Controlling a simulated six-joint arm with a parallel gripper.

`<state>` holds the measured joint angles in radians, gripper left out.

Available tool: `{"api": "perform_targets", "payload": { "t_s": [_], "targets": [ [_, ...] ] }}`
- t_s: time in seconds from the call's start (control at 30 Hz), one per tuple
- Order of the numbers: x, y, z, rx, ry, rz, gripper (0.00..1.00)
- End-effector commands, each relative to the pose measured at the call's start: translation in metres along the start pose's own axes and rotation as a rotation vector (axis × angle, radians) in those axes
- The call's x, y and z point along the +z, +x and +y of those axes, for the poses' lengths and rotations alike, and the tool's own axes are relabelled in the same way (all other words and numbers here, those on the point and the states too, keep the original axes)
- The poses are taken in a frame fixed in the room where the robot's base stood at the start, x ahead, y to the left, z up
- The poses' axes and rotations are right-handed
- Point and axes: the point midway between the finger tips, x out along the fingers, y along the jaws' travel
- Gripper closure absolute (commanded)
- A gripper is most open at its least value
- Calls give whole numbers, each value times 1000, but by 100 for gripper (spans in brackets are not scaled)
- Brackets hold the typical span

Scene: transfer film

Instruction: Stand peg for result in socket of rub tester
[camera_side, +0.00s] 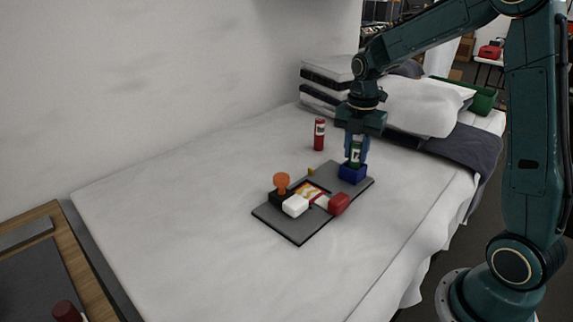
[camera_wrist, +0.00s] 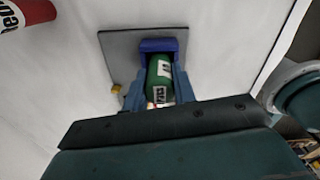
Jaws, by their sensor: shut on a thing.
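A green peg with a white label (camera_side: 355,152) stands upright at the blue socket (camera_side: 352,175) on the grey board of the rub tester (camera_side: 291,225). My gripper (camera_side: 356,156) is shut on the green peg from above. In the wrist view the green peg (camera_wrist: 160,80) lies between the two fingers, its far end at the blue socket (camera_wrist: 160,45). Its lower end is hidden by the socket wall, so I cannot tell how deep it sits. A red peg with a white label (camera_side: 319,134) stands on the sheet behind the board; it also shows in the wrist view (camera_wrist: 30,12).
The board carries an orange-knobbed stamp (camera_side: 281,182), a white block (camera_side: 295,206), a red block (camera_side: 339,203) and a patterned film piece (camera_side: 309,192). A small yellow piece (camera_side: 311,171) lies at its back edge. Pillows (camera_side: 415,105) stand behind; the sheet at left is clear.

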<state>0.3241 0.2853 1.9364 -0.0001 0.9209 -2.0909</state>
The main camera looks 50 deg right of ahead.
Motion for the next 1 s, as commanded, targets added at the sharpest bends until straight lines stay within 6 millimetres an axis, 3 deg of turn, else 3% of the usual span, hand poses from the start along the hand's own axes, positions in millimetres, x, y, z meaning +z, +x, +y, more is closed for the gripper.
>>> {"api": "perform_targets", "payload": {
  "t_s": [0.33,0.37,0.47,1.0],
  "targets": [
    [0,3,0,1,0,0,96],
    [0,3,0,1,0,-1,72],
    [0,2,0,1,0,-1,52],
    [0,-8,1,3,0,-2,52]
  ]
}}
